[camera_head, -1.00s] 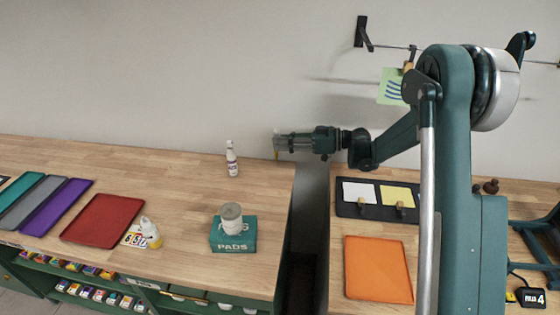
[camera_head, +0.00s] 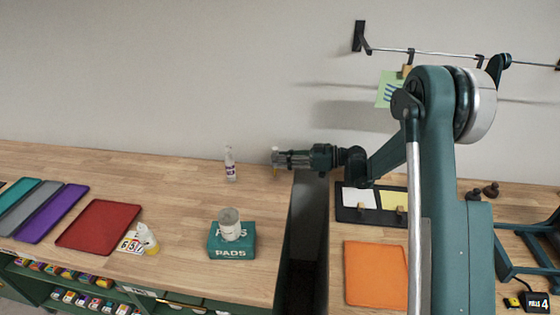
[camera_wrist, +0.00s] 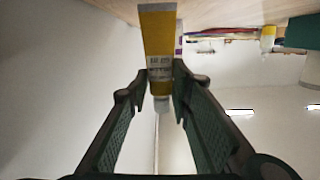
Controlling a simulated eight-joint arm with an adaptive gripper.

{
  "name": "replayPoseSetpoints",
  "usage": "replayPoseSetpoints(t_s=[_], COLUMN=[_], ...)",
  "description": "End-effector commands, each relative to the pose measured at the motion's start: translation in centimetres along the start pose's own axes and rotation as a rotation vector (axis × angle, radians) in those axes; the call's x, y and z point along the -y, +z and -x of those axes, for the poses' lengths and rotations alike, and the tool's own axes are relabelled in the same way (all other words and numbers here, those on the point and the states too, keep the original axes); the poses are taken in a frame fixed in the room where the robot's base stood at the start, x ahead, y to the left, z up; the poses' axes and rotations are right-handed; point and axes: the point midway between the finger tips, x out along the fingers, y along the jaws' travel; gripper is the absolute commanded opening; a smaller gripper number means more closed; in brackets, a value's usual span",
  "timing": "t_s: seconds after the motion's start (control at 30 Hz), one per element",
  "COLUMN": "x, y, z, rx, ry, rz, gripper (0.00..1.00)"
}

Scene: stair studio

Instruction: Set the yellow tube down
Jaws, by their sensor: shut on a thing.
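My gripper (camera_head: 276,159) is at the back right corner of the left wooden worktop. It is shut on the yellow tube (camera_wrist: 158,35), which sits between the fingertips (camera_wrist: 160,88) in the wrist view. The tube is roughly upright, with its white cap up and its wide flat end towards the worktop (camera_head: 180,200). In the head view the fingers hide most of the tube. I cannot tell whether its lower end touches the wood.
A white bottle (camera_head: 230,165) stands left of my gripper. A teal pads box (camera_head: 232,252) with a jar (camera_head: 230,222) on it stands nearer the front. A gap (camera_head: 309,220) separates this worktop from the right one. The wood between bottle and box is clear.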

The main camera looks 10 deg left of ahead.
Motion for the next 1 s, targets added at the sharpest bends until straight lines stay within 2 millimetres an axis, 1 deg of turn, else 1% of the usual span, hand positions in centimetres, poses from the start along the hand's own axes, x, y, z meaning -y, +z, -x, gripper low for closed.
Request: replayPoseSetpoints(t_s=[0.07, 0.47, 0.5, 0.6, 1.0], x=[0.01, -0.01, -0.01, 0.0, 0.0], y=[0.28, 0.55, 0.59, 0.52, 0.39], z=[-0.03, -0.07, -0.08, -0.07, -0.05], rx=[0.0, 0.0, 0.0, 0.0, 0.0], ry=[0.0, 0.0, 0.0, 0.0, 0.0], rz=[0.0, 0.0, 0.0, 0.0, 0.0], gripper=[0.07, 0.07, 0.23, 0.36, 0.37])
